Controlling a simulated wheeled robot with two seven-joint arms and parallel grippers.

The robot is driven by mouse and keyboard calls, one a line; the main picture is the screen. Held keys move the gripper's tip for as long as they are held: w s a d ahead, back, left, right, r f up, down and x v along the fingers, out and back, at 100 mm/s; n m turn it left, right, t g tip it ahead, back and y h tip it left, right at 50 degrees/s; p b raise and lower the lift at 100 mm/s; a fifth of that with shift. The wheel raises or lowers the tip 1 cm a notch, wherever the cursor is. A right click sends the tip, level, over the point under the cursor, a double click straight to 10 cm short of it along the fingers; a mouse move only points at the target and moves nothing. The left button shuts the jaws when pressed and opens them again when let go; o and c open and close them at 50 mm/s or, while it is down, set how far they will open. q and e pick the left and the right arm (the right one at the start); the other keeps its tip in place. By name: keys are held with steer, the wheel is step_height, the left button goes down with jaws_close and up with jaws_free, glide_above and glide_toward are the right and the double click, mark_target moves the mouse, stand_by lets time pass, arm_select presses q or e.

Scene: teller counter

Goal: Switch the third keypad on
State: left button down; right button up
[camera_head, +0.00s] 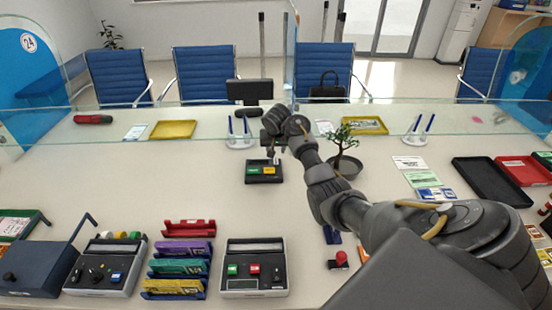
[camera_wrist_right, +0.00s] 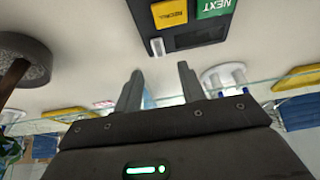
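A black keypad (camera_head: 258,179) with a green and a yellow button lies on the counter, left of the small tree. In the right wrist view the keypad (camera_wrist_right: 200,37) is upside down at the top, its buttons marked NEXT and RECALL. A small white switch (camera_wrist_right: 157,47) is at its corner; I cannot tell its position. My right gripper (camera_wrist_right: 158,72) is open and empty, its fingertips apart, with the switch just beyond the gap. In the head view the right gripper (camera_head: 275,156) is over the keypad's far edge, partly hidden by its wrist. My left gripper is not in view.
A potted bonsai (camera_head: 343,168) stands close to the right of my wrist. Pen holders (camera_head: 240,142) and a glass screen (camera_head: 180,119) are behind the keypad. A button console (camera_head: 255,290), colored racks (camera_head: 180,268) and a red button (camera_head: 340,257) are nearer. The counter left of the keypad is clear.

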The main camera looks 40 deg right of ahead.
mark_target(276, 160)
steer(key=b+x, duration=0.1)
steer(key=x, duration=0.6)
steer(key=shift+d+f, duration=0.1)
steer(key=shift+f, duration=0.05)
steer(key=shift+c, duration=0.3)
jaws_close()
